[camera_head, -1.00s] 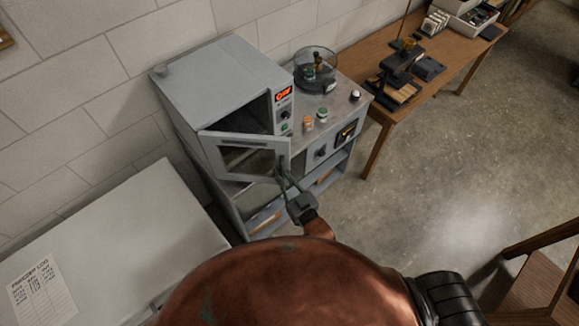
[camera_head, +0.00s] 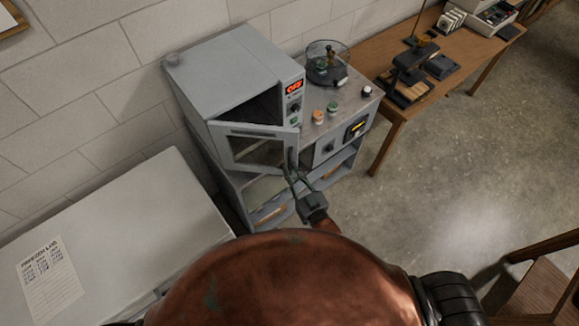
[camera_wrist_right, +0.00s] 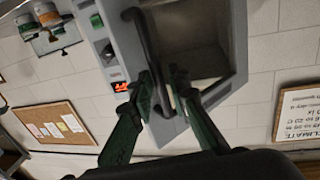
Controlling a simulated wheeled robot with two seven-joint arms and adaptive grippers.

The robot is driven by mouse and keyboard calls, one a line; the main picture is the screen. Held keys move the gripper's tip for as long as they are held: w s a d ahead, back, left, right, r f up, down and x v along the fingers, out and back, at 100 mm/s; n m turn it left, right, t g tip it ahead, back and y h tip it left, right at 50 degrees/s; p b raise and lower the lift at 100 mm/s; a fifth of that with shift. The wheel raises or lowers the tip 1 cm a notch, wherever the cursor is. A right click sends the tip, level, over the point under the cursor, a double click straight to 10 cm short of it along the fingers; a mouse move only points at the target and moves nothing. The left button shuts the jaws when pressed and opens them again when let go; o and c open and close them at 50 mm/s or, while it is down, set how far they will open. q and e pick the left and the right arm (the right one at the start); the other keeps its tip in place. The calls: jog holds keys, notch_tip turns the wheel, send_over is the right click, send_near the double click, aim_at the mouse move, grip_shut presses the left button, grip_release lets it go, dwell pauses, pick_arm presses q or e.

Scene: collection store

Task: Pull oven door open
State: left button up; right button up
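The oven (camera_head: 225,65) is a grey box with a red lit display, standing on a grey bench. Its windowed door (camera_head: 255,150) is hinged at the left and stands partly open. My right gripper (camera_head: 297,182) is at the door's free edge. In the right wrist view, the dark bar handle (camera_wrist_right: 143,40) runs down between the close-set fingers of my right gripper (camera_wrist_right: 160,85), which look shut on its lower end. The exact contact is hard to see. My left gripper is not in view.
A pale freezer top (camera_head: 150,225) with a log sheet stands at front left. A wooden table (camera_head: 440,50) stands beyond. Open floor lies to the right; a wooden chair (camera_head: 545,275) is at lower right.

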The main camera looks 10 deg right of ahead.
jog(key=v, duration=1)
jog(key=shift+d, duration=0.15)
